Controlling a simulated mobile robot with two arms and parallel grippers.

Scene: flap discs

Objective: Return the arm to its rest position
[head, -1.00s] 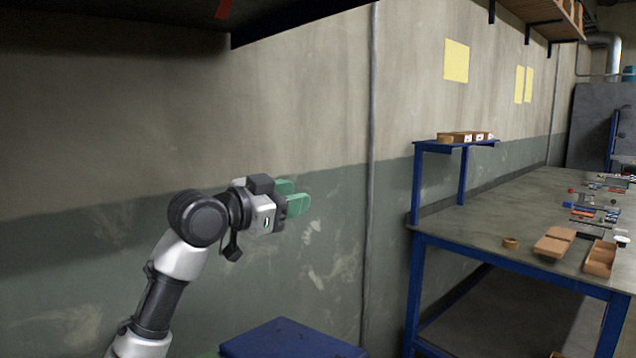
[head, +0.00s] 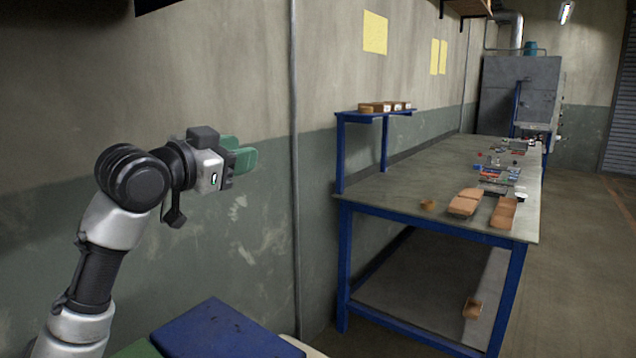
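My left arm comes in from the lower left and is raised, bent at a dark joint. My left gripper (head: 242,155), with green fingers, points right, in front of the wall. One finger partly covers the other, so I cannot tell the gap between them. No object shows in the fingers. My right gripper is not in view.
A workbench (head: 385,192) with a blue frame stands to the right, with wooden boxes (head: 466,202) and several small parts on it. A raised blue shelf (head: 352,117) holds small boxes. A blue surface (head: 215,332) lies below the gripper. Floor is clear at right.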

